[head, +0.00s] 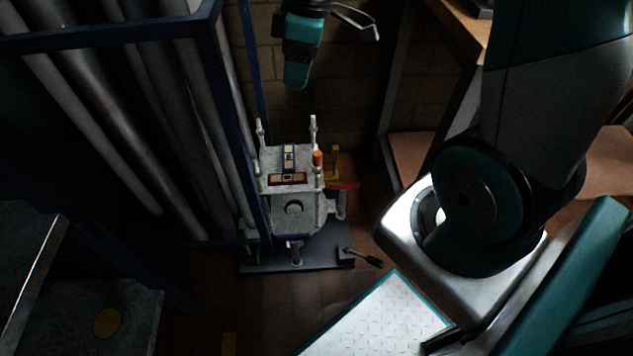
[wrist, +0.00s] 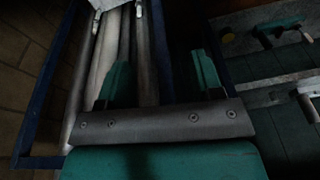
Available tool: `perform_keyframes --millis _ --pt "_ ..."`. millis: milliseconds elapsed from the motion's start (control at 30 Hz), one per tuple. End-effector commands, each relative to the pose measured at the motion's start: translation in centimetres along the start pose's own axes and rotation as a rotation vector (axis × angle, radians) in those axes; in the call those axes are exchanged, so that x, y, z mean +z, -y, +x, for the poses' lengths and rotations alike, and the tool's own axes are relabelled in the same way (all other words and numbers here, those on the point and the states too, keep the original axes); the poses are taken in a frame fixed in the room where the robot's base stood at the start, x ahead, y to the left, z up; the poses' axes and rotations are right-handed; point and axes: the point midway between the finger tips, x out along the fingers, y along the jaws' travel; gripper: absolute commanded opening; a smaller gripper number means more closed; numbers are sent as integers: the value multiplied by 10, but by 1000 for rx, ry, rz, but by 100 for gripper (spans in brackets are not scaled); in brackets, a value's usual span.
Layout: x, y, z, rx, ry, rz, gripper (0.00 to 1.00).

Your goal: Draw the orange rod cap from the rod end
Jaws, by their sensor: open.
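The orange rod cap (head: 318,158) sits on top of an upright rod (head: 319,177) at the right front of the pale flange block (head: 293,208) in the head view. My gripper (head: 297,78) hangs at the top of the head view, above and behind the block, apart from the cap. In the wrist view my gripper (wrist: 160,75) shows two teal fingers spread apart with nothing between them. I cannot make out the cap in the wrist view.
A blue rack (head: 215,85) of pipes stands left of the block. A black-handled lever (head: 368,258) lies at the base plate.

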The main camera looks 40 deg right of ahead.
Motion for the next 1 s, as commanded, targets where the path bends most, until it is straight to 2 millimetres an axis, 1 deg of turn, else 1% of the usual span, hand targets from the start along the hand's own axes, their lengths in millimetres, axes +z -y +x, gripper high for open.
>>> perform_keyframes --millis 33,100,200,300,400,467,567,800,900,1000 --pt "18 -22 47 7 14 -11 60" --pt "34 -46 74 18 32 -41 60" --pt "55 -70 104 27 53 -77 60" --pt "68 -86 121 33 66 -104 60" --pt "75 -93 131 35 74 -116 60" --pt "77 -94 138 34 77 -120 60" --pt "79 -95 156 32 77 -122 60" --pt "82 -96 212 32 77 -122 60" --pt "84 -97 230 33 76 -122 60" --pt "84 -98 242 33 76 -122 60"
